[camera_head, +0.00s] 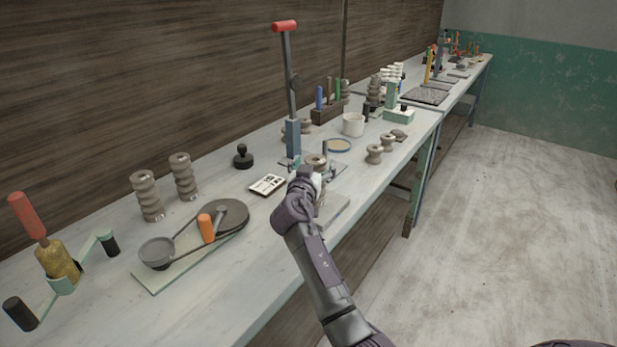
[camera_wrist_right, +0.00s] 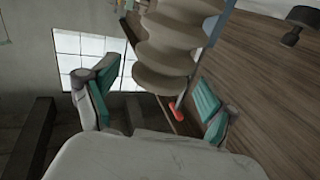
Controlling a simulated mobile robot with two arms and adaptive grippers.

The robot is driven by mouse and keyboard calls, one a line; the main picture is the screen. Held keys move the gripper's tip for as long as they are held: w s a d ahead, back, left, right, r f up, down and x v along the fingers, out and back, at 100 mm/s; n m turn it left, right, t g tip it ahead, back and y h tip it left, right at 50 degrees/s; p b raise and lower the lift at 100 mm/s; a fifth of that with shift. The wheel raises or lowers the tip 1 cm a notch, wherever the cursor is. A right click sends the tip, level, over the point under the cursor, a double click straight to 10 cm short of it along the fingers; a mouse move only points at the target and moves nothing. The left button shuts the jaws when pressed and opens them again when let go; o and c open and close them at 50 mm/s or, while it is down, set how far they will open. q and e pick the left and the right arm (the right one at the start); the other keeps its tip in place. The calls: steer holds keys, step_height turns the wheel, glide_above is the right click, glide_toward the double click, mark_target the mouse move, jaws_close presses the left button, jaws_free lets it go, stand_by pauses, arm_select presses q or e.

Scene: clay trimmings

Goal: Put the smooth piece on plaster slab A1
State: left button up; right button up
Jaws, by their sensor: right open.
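My right gripper (camera_head: 314,180) is open above the near edge of the workbench. A ribbed grey-brown clay piece (camera_head: 316,161) shows just beyond it, partly hidden by the gripper. In the right wrist view a ribbed clay piece (camera_wrist_right: 172,55) stands large between and beyond the open teal-padded fingers (camera_wrist_right: 152,100); I cannot tell whether either finger touches it. A pale grey slab (camera_head: 345,211) lies beside the gripper, partly covered by my arm. I can read no A1 label on it. I cannot pick out which piece is the smooth one. My left gripper is not in view.
A tall red-handled lever press (camera_head: 292,95) stands behind the gripper. Small clay pieces (camera_head: 374,154) and a white cup (camera_head: 353,125) stand to the right. A white printed card (camera_head: 267,185), a black knob (camera_head: 243,157) and ribbed stacks (camera_head: 147,197) are to the left.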

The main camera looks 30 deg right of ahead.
steer(key=b+v, duration=0.1)
steer(key=v, duration=0.9)
steer(key=shift+s+a+b, duration=0.2)
steer(key=shift+s+b, duration=0.05)
steer(key=shift+b, duration=0.05)
